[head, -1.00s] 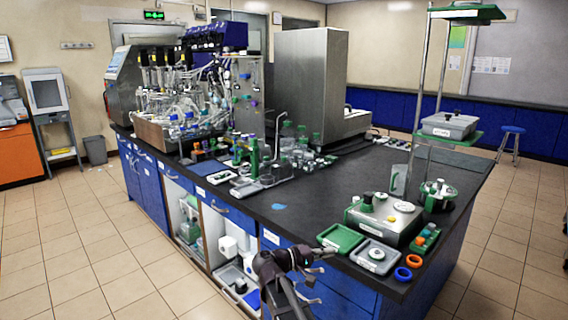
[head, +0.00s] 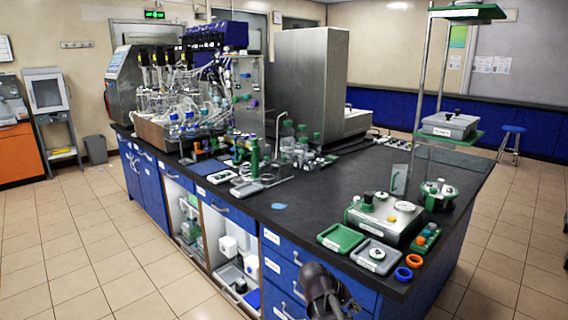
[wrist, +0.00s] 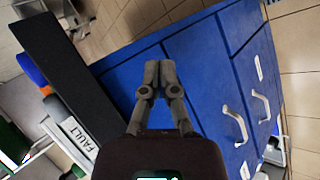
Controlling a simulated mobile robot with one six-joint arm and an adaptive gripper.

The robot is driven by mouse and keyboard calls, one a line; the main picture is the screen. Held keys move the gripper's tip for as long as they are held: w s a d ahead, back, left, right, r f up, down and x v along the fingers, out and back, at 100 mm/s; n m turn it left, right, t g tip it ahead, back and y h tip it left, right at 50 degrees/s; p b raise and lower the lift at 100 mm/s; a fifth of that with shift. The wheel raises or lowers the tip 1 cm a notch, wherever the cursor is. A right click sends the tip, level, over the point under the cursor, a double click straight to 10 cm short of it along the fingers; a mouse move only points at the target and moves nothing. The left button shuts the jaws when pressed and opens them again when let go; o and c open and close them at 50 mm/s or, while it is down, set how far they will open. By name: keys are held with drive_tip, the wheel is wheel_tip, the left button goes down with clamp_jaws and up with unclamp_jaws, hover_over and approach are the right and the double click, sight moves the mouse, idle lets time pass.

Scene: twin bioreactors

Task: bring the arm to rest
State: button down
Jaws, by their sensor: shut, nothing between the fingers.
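My gripper (wrist: 158,75) shows in the wrist view with its two grey fingers together and nothing between them. It is in front of the blue drawer fronts (wrist: 215,65) of the bench, apart from any object as far as I can see. In the head view part of my arm shows at the bottom edge, low in front of the bench. The fingertips cannot be made out there.
The black bench top (head: 300,215) has its front edge close to my arm. A green tray (head: 341,238), a grey tray (head: 374,256) and orange and blue rings (head: 413,261) lie near that edge. The tiled floor (head: 110,260) at left is clear.

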drive_tip(key=shift+s+a+f+m+g+y, duration=0.75)
drive_tip(key=shift+s+a+f+y, duration=1.2)
drive_tip(key=shift+s+y, duration=2.4)
wheel_tip(320, 180, up, 17)
drive_tip(key=p, duration=1.8)
drive_tip(key=shift+d+r+p, duration=0.2)
drive_tip(key=shift+d+p, duration=0.1)
drive_tip(key=shift+d, duration=0.15)
drive_tip(key=shift+w, duration=0.1)
